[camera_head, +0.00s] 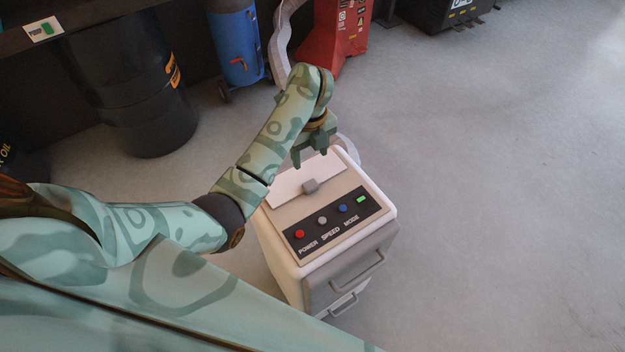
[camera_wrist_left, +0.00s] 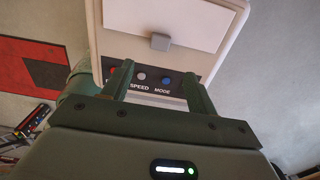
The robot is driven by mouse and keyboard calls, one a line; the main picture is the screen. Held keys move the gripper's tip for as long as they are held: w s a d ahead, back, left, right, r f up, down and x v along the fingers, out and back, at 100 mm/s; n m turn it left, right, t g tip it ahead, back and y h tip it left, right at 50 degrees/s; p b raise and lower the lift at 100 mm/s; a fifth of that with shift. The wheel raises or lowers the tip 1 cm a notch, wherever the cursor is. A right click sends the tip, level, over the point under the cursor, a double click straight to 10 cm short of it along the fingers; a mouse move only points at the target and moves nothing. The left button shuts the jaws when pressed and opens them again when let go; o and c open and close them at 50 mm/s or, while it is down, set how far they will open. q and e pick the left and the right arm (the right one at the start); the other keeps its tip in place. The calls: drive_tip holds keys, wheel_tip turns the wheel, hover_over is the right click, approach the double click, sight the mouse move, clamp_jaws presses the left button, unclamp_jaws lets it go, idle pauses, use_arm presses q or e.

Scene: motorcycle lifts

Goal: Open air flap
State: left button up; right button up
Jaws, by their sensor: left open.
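The air flap (camera_head: 291,184) is a white panel on the top of a cream box-shaped unit (camera_head: 289,252), with a small grey tab (camera_head: 310,186) at its front edge. It lies flat on the top in the head view. My left gripper (camera_head: 310,161) is open and empty, above the far part of the flap, with its fingers pointing down. In the left wrist view the flap (camera_wrist_left: 160,21) and its grey tab (camera_wrist_left: 160,41) show beyond the open fingers (camera_wrist_left: 160,85). My right gripper is not in view.
A dark panel (camera_head: 313,238) with red, grey and blue buttons and a green light is in front of the flap. Drawer handles (camera_head: 358,272) are on the unit's front. A black drum (camera_head: 135,95), blue cylinder (camera_head: 236,45) and red machine (camera_head: 333,35) stand behind. The floor at right is clear.

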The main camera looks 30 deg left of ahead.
sight(310, 184)
use_arm(q)
wheel_tip(310, 184, down, 12)
drive_tip(key=b, duration=0.4)
drive_tip(key=shift+f, duration=0.2)
